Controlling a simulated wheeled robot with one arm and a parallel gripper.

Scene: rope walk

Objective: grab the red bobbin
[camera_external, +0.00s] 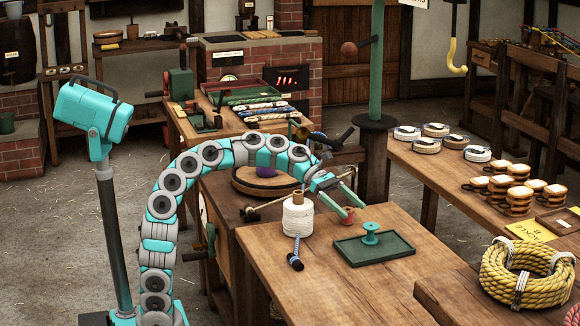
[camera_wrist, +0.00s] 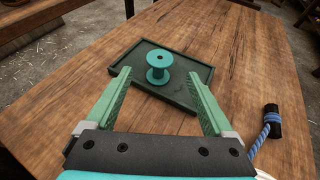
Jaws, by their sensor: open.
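No red bobbin shows clearly in either view. A teal-green bobbin (camera_external: 371,234) stands upright on a dark green tray (camera_external: 362,252) on the wooden table; the bobbin (camera_wrist: 159,68) and tray (camera_wrist: 140,53) also show in the wrist view. My gripper (camera_external: 354,208) is above the tray's back left side. A small red patch (camera_external: 348,215) shows at one fingertip; I cannot tell whether it belongs to the finger or to something behind it. In the wrist view my gripper (camera_wrist: 158,90) is open and empty, its fingers apart, with the teal bobbin ahead between them.
A yellow rope coil (camera_external: 527,272) lies on the right table. The table (camera_external: 320,290) in front of the tray is clear.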

